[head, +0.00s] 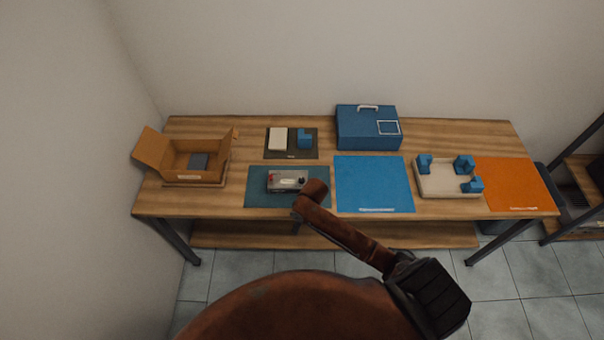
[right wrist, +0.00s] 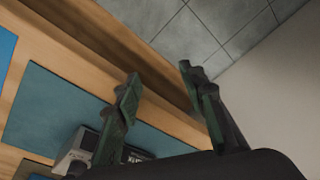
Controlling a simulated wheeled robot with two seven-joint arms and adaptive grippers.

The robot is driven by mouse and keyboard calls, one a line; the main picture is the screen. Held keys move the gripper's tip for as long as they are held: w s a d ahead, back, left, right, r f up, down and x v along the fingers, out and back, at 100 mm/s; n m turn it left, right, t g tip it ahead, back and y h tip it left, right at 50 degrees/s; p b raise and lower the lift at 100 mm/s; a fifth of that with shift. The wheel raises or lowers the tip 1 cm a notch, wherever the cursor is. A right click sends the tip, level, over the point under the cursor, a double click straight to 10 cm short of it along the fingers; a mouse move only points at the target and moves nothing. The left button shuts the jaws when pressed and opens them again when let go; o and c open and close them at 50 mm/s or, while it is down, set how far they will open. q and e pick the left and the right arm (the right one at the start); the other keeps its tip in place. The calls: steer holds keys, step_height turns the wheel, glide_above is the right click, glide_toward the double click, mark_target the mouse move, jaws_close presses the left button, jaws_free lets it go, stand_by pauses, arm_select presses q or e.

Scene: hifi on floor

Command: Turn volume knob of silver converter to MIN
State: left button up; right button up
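The silver converter (head: 287,180) lies on a dark teal mat (head: 258,200) near the table's front edge. It has a red part at its left end and a dark round part, perhaps the knob, at its right end (head: 302,181). Its dial setting is too small to read. My right arm reaches to just right of the converter, and its gripper is hidden in the head view. In the right wrist view my right gripper (right wrist: 158,72) is open with nothing between its fingers. The converter (right wrist: 78,149) shows low left there, partly behind a finger. My left gripper is not in view.
A blue mat (head: 374,185) is right of the teal mat, with a blue toolbox (head: 368,129) behind. A white tray (head: 447,182) holds blue blocks beside an orange mat (head: 516,184). An open cardboard box (head: 188,180) stands left. A small dark mat (head: 291,154) holds white and blue pieces.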

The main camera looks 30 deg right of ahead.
steer(key=shift+n+g+h, duration=0.3)
steer(key=shift+g+h, duration=0.1)
steer(key=w+d+r, duration=0.1)
steer(key=w, duration=0.2)
steer(key=w+d+r, duration=0.2)
steer(key=w, duration=0.1)
steer(key=w+d+r, duration=0.1)
steer(key=w, duration=0.2)
steer(key=shift+d+r, duration=0.2)
steer(key=shift+r, duration=0.15)
step_height(320, 180, up, 8)
steer(key=f, duration=0.1)
glide_above(302, 179)
steer(key=shift+a+r+m+g+h, duration=0.15)
steer(key=shift+r+m+g+h, duration=0.15)
steer(key=shift+m, duration=0.1)
steer(key=shift+f, duration=3.75)
steer(key=shift+c, duration=0.5)
jaws_close()
